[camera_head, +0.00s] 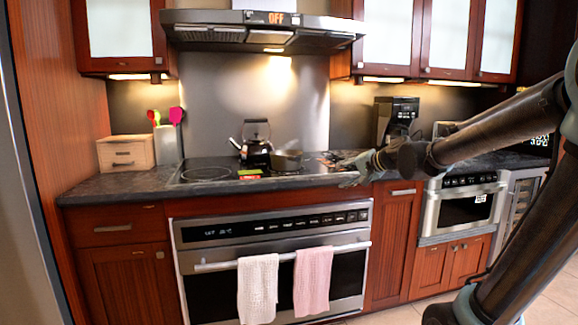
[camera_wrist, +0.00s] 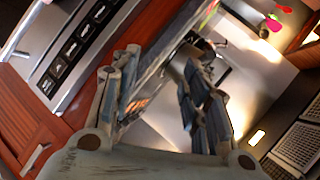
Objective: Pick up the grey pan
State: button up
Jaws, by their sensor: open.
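The grey pan (camera_head: 288,160) sits on the cooktop (camera_head: 205,174), right of the kettle, in the head view. My gripper (camera_head: 345,172) is just right of the pan, near the counter's front edge, with its fingers pointing left. The fingers are apart with a gap to the pan's body; I cannot tell whether they touch its handle. In the wrist view my gripper (camera_wrist: 163,85) shows two spread fingers with nothing clearly held between them. The pan is not clearly made out there.
A dark kettle (camera_head: 256,141) stands left of the pan, with a small green and red item (camera_head: 249,173) in front. A coffee maker (camera_head: 396,117) stands behind my arm. A wooden box (camera_head: 126,153) is at the left. Towels (camera_head: 257,288) hang on the oven handle below.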

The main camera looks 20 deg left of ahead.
aim_at(294, 159)
jog(key=w+a+r+m+t+y, duration=0.1)
jog(key=w+a+r+m+y, duration=0.1)
jog(key=w+a+r, duration=0.5)
jog(key=shift+m, duration=0.4)
jog(key=shift+s+a+f+x, duration=0.1)
jog(key=shift+s+f+x, duration=0.15)
jog(key=shift+x, duration=2.8)
jog(key=shift+s+a+f+x, duration=0.1)
jog(key=shift+s+f+x, duration=0.15)
jog(key=shift+x, duration=2.8)
jog(key=shift+s+a+f+x, duration=0.15)
jog(key=shift+s+x, duration=0.1)
jog(key=shift+x, duration=2.8)
grip_shut()
